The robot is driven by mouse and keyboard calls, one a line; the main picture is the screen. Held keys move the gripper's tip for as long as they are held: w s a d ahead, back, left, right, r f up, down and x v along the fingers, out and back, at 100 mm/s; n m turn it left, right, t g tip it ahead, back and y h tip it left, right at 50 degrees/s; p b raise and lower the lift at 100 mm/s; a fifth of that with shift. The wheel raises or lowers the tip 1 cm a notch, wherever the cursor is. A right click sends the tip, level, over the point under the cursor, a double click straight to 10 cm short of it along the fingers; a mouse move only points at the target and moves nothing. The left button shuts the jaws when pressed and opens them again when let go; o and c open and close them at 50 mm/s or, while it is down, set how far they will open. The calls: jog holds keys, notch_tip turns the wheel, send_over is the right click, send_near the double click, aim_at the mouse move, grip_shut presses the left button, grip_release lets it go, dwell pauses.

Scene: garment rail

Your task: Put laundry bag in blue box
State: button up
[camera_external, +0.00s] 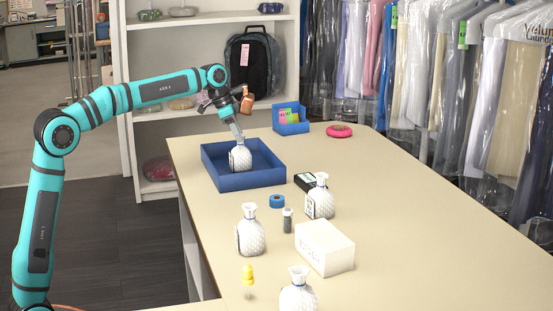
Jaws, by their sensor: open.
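The blue box (268,178) is a shallow open tray at the far left of the table. A white quilted laundry bag (241,160) stands upright inside it, its neck up at my gripper. My gripper (238,137) points down over the box, its fingertips at the top of this bag; whether they touch it is too small to tell. It is open. Three similar laundry bags stand on the table outside the box: one right of centre (320,201), one at the left (250,234) and one at the front edge of the view (298,293).
A white carton (325,248), blue tape roll (277,201), small grey-capped jar (287,220), yellow item (248,275) and black device (305,182) lie among the bags. A blue card holder (290,119) and pink ring (339,131) sit farther back. The table's right side is clear.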

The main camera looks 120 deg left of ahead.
jog(key=v, duration=0.9)
jog(key=shift+r, duration=0.35)
jog(key=shift+s+d, duration=0.15)
jog(key=w+d+r+m+t+y, duration=0.15)
jog(key=w+d, duration=0.35)
jog(key=d, duration=0.8)
jog(key=w+d+r+t, duration=0.2)
jog(key=w+d, duration=0.3)
jog(key=d, duration=0.7)
jog(key=w+d+r+m+t+y, duration=0.15)
jog(key=w+d, duration=0.45)
jog(key=d, duration=0.7)
jog(key=s+d+f+m+t+h, duration=0.1)
jog(key=s+d+t, duration=0.15)
jog(key=d, duration=0.85)
jog(key=s+d+f+t, duration=0.1)
jog(key=s+d+t, duration=0.15)
jog(key=d, duration=0.75)
jog(key=s+d+f+m+t+h, duration=0.1)
jog(key=s+d+f+h, duration=0.1)
jog(key=s+d, duration=0.3)
jog(key=s+d+f+m+t+h, duration=0.1)
jog(key=s+d+f+t+h, duration=0.1)
jog(key=s+d+f, duration=0.2)
jog(key=s+d, duration=0.2)
jog(key=d, duration=0.2)
jog(key=shift+f+t, duration=0.3)
jog(key=shift+f, duration=0.1)
